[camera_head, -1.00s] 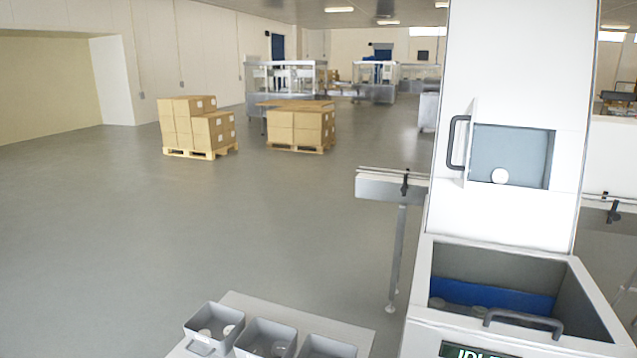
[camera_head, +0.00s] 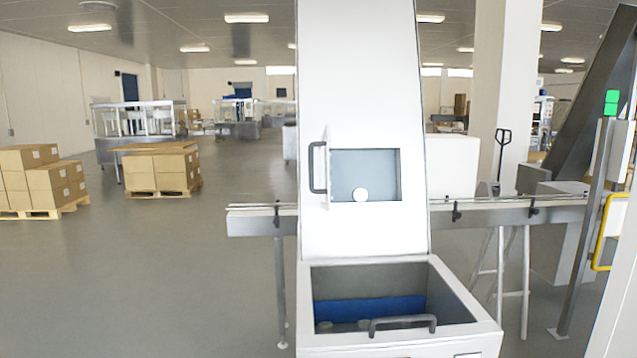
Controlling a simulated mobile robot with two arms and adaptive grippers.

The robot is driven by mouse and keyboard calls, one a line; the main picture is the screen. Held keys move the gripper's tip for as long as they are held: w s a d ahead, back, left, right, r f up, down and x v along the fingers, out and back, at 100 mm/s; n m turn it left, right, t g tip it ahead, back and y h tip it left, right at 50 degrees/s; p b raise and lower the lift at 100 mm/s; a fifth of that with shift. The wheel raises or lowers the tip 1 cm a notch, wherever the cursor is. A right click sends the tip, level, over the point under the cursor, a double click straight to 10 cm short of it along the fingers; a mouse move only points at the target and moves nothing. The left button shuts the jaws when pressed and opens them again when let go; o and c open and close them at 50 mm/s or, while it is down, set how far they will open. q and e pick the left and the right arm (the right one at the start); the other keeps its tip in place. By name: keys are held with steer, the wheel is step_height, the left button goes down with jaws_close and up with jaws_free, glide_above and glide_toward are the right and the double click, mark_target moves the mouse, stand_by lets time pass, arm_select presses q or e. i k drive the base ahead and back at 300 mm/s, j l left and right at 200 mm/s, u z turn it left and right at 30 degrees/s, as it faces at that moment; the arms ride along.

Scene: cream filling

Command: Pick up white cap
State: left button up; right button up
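Neither of my grippers is in view.
A dark handle (camera_head: 317,168) sits left of the window, another (camera_head: 402,322) at the bin's front. A conveyor (camera_head: 490,213) runs behind the machine. Boxes on pallets (camera_head: 155,170) stand at the left. The floor (camera_head: 180,275) left of the machine is open.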

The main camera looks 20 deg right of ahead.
mark_target(360, 195)
steer(key=i+j+z, duration=0.1)
steer(key=j+z, duration=0.25)
steer(key=i+j+z, duration=0.1)
steer(key=j+z, duration=0.55)
steer(key=i+l, duration=0.05)
